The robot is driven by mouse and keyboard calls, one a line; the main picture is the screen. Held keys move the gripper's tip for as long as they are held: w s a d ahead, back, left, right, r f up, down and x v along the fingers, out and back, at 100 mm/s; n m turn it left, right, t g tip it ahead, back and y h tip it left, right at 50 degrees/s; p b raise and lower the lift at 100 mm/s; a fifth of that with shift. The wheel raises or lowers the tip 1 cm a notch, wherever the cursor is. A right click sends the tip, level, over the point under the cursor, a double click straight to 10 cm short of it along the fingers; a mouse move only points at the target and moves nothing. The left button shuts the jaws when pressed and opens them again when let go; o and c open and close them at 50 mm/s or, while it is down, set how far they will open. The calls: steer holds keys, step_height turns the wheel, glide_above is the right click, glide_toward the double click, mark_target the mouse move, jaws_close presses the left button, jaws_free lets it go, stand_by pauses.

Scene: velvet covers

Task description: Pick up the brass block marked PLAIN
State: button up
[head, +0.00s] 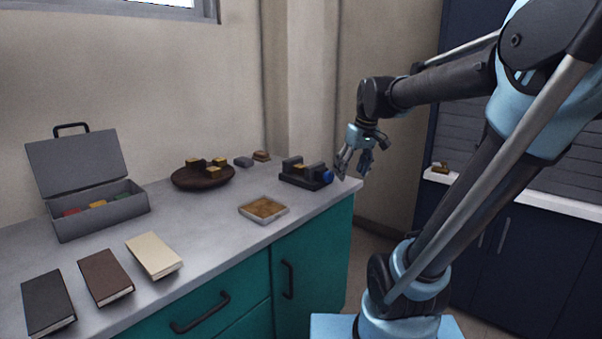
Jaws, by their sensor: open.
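Several small brass blocks (219,162) sit on a dark round dish (183,183) towards the back of the counter. Another brass-coloured piece (440,168) rests on the white counter at the right. No markings are legible at this size, so I cannot tell which block is PLAIN. My gripper (352,173) is open, pointing down, in the air near the counter's right end, just right of the vise in the picture. I see nothing between its fingers.
On the grey counter (215,245) are an open metal box (100,216) with coloured items, three books (105,277) in front, and a shallow tray (263,209). The vise (306,180) stands near the right end. Bare counter surrounds the tray.

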steer(key=w+a+r+n+y, duration=0.1)
steer(key=w+a+r, duration=0.2)
steer(key=w, duration=0.3)
steer(key=w+a+r+n, duration=0.2)
steer(key=w+a+r, duration=0.15)
steer(key=w, duration=0.25)
steer(key=w+a+r+n+y, duration=0.1)
steer(key=w+a+r, duration=0.1)
steer(key=w+a, duration=0.25)
glide_toward(303, 166)
steer(key=shift+n, duration=0.3)
steer(key=x, duration=0.9)
steer(key=shift+f, duration=0.25)
jaws_close()
